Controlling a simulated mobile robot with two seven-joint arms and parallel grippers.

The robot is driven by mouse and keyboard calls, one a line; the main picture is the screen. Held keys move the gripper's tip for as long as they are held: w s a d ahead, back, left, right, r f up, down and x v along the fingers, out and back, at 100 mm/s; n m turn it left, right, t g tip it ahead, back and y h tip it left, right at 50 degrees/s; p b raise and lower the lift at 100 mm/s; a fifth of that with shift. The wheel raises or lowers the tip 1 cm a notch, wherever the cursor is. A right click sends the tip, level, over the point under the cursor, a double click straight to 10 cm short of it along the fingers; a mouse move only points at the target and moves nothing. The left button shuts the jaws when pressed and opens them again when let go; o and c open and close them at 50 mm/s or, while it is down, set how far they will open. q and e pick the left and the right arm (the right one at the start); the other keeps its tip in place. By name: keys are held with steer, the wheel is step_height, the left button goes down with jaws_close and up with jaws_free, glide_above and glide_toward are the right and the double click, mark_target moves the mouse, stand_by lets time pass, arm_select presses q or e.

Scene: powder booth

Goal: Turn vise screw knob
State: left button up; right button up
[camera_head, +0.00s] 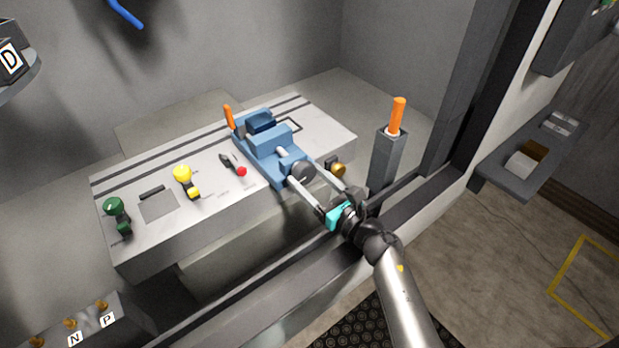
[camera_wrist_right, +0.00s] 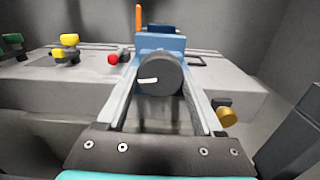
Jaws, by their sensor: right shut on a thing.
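The blue vise (camera_head: 268,148) sits on the grey bench (camera_head: 225,205); it also shows in the right wrist view (camera_wrist_right: 160,43). Its dark round screw knob (camera_head: 303,172) faces me at the near end. In the right wrist view the knob (camera_wrist_right: 165,75) carries a white mark pointing to the left. My right gripper (camera_head: 304,174) is shut on the knob, with one long finger on each side; its fingers (camera_wrist_right: 160,78) flank the knob in the wrist view. My left gripper is not in view.
Left of the vise stand a red-tipped lever (camera_head: 241,171), a yellow knob (camera_head: 183,175) and a green knob (camera_head: 115,208). A brass knob (camera_head: 338,170) is close to the right of my fingers. A grey post (camera_head: 386,160) holds an orange handle (camera_head: 397,115). A booth sill (camera_head: 260,298) crosses below my arm.

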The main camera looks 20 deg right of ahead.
steer(key=shift+m, duration=0.3)
steer(key=m+p, duration=0.1)
steer(key=m, duration=0.4)
steer(key=shift+a+m, duration=0.1)
steer(key=shift+m, duration=0.2)
steer(key=m+p, duration=0.1)
steer(key=m, duration=0.4)
steer(key=shift+r+p, duration=0.1)
steer(key=shift+p, duration=0.25)
steer(key=m+p, duration=0.1)
steer(key=m, duration=0.4)
steer(key=shift+s+m, duration=0.1)
steer(key=shift+m, duration=0.3)
steer(key=m+p, duration=0.2)
steer(key=m, duration=0.3)
steer(key=shift+r+m, duration=0.1)
steer(key=shift+m, duration=0.2)
steer(key=o, duration=1.4)
